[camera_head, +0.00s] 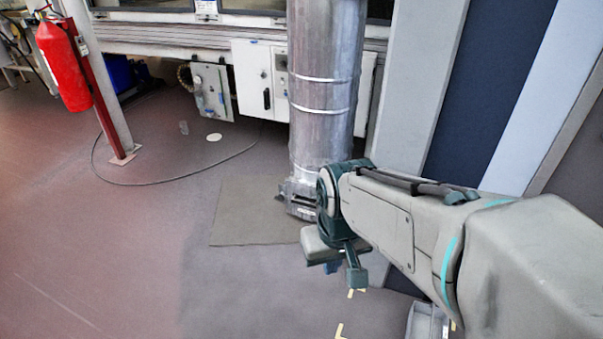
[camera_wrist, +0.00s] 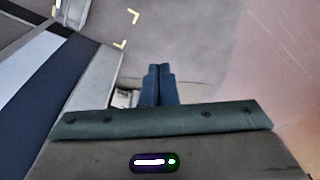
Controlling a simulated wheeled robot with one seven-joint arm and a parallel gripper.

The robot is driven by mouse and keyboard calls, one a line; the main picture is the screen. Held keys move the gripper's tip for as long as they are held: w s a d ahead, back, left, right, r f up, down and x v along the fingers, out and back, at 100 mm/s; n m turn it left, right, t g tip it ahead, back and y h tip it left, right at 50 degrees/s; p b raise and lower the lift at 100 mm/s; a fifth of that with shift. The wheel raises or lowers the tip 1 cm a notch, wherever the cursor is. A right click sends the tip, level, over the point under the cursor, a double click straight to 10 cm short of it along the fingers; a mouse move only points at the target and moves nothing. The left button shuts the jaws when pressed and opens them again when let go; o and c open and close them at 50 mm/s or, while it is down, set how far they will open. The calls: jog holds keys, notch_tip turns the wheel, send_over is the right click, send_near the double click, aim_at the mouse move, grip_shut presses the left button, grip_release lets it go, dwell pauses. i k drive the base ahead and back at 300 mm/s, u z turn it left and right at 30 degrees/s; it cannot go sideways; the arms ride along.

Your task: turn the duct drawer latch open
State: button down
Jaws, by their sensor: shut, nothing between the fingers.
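A silver metal duct (camera_head: 325,100) stands upright in the middle of the head view. At its foot is a grey and dark fitting (camera_head: 298,195), partly hidden by my arm. I cannot make out the drawer latch on it.
Tall grey and dark blue panels (camera_head: 480,95) stand close to the duct on the right. A flat mat (camera_head: 245,220) lies at the duct's foot. A red extinguisher (camera_head: 62,65) and a cable (camera_head: 150,183) are at left. The left floor is mostly clear.

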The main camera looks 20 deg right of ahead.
aim_at(281, 197)
jog(key=u, duration=0.45)
jog(key=i, duration=1.8)
jog(key=u, duration=0.1)
